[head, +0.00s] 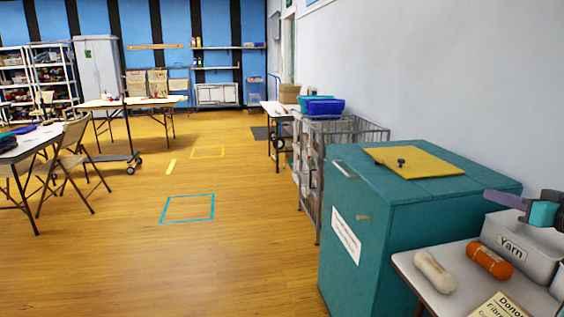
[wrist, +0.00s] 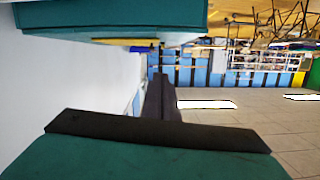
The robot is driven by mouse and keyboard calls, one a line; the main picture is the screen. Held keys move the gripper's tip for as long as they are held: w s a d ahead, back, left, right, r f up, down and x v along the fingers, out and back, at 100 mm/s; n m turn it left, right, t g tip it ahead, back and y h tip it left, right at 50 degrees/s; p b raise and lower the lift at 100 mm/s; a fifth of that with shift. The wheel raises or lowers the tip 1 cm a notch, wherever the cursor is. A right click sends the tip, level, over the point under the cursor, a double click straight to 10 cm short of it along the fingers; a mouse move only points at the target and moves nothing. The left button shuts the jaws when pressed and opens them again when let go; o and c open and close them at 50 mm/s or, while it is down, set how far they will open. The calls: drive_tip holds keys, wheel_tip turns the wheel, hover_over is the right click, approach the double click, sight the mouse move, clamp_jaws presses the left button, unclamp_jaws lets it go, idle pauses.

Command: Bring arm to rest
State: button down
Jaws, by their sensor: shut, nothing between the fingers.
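My gripper (head: 490,195) shows at the right edge of the head view, raised above the small table with yarn. Its purple fingers point left toward the teal cabinet and hold nothing. In the wrist view, which is upside down, its dark fingers (wrist: 160,85) are together in the middle of the picture. Most of my arm is outside the head view.
A teal cabinet (head: 425,235) with a yellow lid panel (head: 415,162) stands close by. The table (head: 430,283) holds a grey Yarn bin (head: 520,248), an orange skein (head: 489,260) and a cream skein (head: 434,271). A wire cart (head: 310,170) stands behind. Open floor lies left.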

drive_tip(key=w+a+f+n+g+y+p, duration=0.1)
drive_tip(key=w+a+f+g+y+p, duration=0.15)
drive_tip(key=w+a+f, duration=0.5)
drive_tip(key=w+a+f+n+g+y+p, duration=0.1)
drive_tip(key=w+a+f+g+y+p, duration=0.3)
drive_tip(key=a+f, duration=0.6)
drive_tip(key=s+a+f+g+p, duration=0.1)
drive_tip(key=a+f+g+p, duration=0.25)
drive_tip(key=a+f, duration=1.45)
drive_tip(key=s+a+f+g+h+p, duration=0.15)
drive_tip(key=s+a+f+g, duration=0.35)
drive_tip(key=s+f, duration=0.5)
drive_tip(key=s+a+f+g+h+p, duration=0.1)
drive_tip(key=s+a+f+g+p, duration=0.2)
drive_tip(key=s+a+f, duration=0.6)
drive_tip(key=s+d+f+g+h, duration=0.25)
drive_tip(key=s+f, duration=0.45)
drive_tip(key=s, duration=0.6)
drive_tip(key=s+d+f+m+h, duration=0.2)
drive_tip(key=s+d+h, duration=0.1)
drive_tip(key=d, duration=0.4)
drive_tip(key=shift+s+d+f+h+p, duration=0.15)
drive_tip(key=shift+s+d+h+p, duration=0.15)
drive_tip(key=shift+h+p, duration=0.15)
